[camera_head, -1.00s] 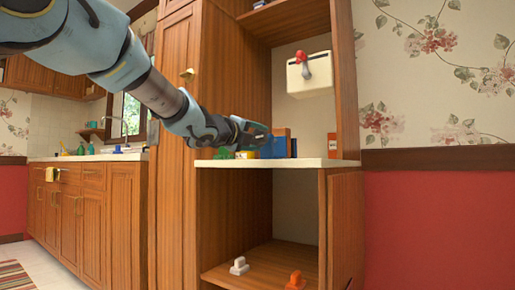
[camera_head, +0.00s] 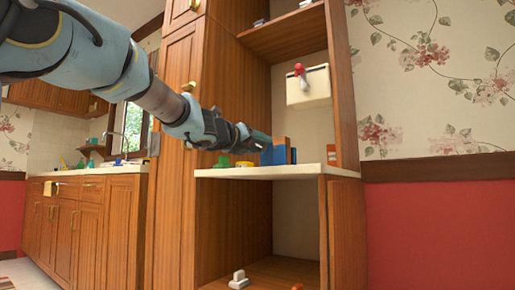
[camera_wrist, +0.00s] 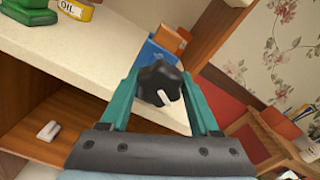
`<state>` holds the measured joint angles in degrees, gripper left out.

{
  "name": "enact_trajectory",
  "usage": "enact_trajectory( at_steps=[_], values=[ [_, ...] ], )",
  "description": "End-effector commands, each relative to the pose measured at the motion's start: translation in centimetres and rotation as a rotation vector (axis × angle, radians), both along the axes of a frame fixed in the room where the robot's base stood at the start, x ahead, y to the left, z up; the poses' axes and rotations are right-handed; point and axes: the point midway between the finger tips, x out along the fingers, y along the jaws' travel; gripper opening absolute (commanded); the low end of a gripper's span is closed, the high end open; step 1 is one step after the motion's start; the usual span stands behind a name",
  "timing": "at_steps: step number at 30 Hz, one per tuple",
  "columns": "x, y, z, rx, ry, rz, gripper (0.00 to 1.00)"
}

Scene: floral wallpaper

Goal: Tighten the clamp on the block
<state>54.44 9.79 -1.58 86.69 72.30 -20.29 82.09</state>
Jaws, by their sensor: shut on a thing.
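A black lobed knob (camera_wrist: 158,84) with a white mark sits between the two teal fingers of my gripper (camera_wrist: 162,92) in the wrist view. The fingers are shut on it from both sides, and the mark points down in that picture. The blue clamp (camera_wrist: 153,54) is just behind the knob, partly hidden by it. An orange block (camera_wrist: 170,38) stands beside the blue clamp. In the head view, my gripper (camera_head: 262,138) reaches in from the left at the blue clamp (camera_head: 267,155), with the orange block (camera_head: 280,146) behind. The knob is hidden there.
The clamp stands on a pale counter (camera_head: 310,171) in an open cabinet. A green object (camera_wrist: 28,12) and a yellow oil tin (camera_wrist: 75,9) stand to its left. A white box with a red-knobbed lever (camera_head: 307,86) hangs above. The counter's front is clear.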

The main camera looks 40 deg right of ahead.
Motion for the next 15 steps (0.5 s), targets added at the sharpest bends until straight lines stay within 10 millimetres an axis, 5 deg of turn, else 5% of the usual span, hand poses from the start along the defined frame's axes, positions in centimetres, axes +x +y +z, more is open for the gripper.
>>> enact_trajectory(
  at_steps=[14, 15],
  values=[
    [-0.07, -0.07, -0.19, 0.007, -0.012, -0.002, 0.07],
    [-0.07, -0.07, -0.19, 0.006, -0.012, -0.001, 0.66]
  ],
)
